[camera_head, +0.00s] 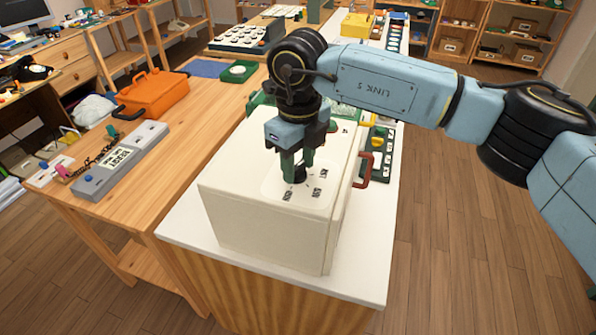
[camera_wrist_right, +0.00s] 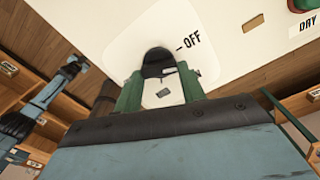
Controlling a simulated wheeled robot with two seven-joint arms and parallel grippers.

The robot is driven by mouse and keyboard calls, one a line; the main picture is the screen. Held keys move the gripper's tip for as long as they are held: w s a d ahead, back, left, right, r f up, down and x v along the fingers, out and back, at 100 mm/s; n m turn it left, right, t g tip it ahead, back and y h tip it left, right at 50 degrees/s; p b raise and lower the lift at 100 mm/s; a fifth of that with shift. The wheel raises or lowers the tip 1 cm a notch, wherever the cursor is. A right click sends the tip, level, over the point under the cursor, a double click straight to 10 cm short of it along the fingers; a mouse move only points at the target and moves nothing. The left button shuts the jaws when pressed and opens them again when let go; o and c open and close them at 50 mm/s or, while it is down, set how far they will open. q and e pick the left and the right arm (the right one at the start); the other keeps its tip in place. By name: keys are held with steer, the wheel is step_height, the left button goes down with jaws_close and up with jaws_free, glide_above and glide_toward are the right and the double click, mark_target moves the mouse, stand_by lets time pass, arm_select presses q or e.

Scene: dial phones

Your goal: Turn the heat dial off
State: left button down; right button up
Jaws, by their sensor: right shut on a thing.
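A white box-shaped appliance (camera_head: 255,210) stands on the white counter top. The black heat dial (camera_head: 300,174) is on its panel, with several small dark marks around it. My right gripper (camera_head: 299,165) reaches down from above with its green fingers shut on the dial. In the right wrist view the dial (camera_wrist_right: 157,60) sits between the green fingers, and an "OFF" label (camera_wrist_right: 189,41) shows to its upper right. A dark mark lies just below the dial there. The dial's pointer direction cannot be told. My left gripper does not show in the head view.
A red handle (camera_head: 364,170) sticks out on the appliance's right side. A green panel with a yellow knob (camera_head: 379,139) stands behind it. A wooden table on the left holds a grey device (camera_head: 112,160) and an orange case (camera_head: 153,93). Floor at right is clear.

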mark_target(299, 168)
steer(key=shift+w+n+b, duration=0.15)
steer(key=shift+n+b, duration=1.1)
steer(key=shift+n, duration=1.05)
steer(key=o, duration=1)
step_height(299, 168, up, 14)
steer(key=shift+f, duration=0.25)
